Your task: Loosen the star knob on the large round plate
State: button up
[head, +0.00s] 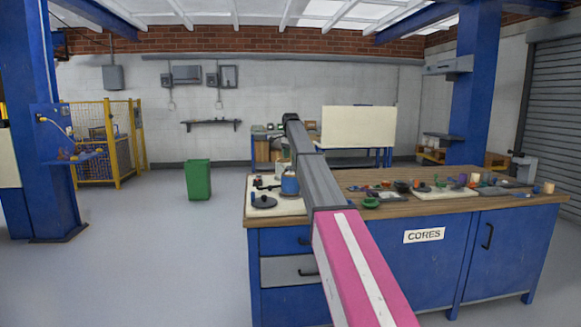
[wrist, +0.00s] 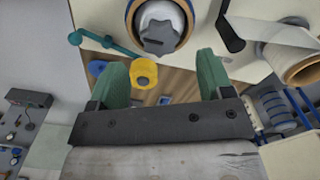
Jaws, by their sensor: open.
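In the wrist view a grey lobed knob (wrist: 160,30) sits in the middle of a round part with a pale and brown rim, cut off by the top edge. I cannot tell if this is the large round plate of the task. My gripper (wrist: 162,62) has two green fingers, spread apart and empty. The knob lies beyond the fingertips, apart from them. In the head view a dark round plate (head: 263,202) with a small raised middle lies at the bench's left end. My gripper cannot be made out in the head view.
A yellow round piece (wrist: 143,73) shows near the left finger, with a teal rod (wrist: 105,43) beyond it. A pale roll (wrist: 295,62) is at the right. The wooden bench (head: 345,184) holds several small parts and a blue cylinder (head: 290,183). A green bin (head: 198,180) stands left.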

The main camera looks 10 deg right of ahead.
aim_at(291, 169)
notch_tip(291, 169, down, 5)
jog(key=shift+r, duration=0.1)
jog(key=c, duration=0.9)
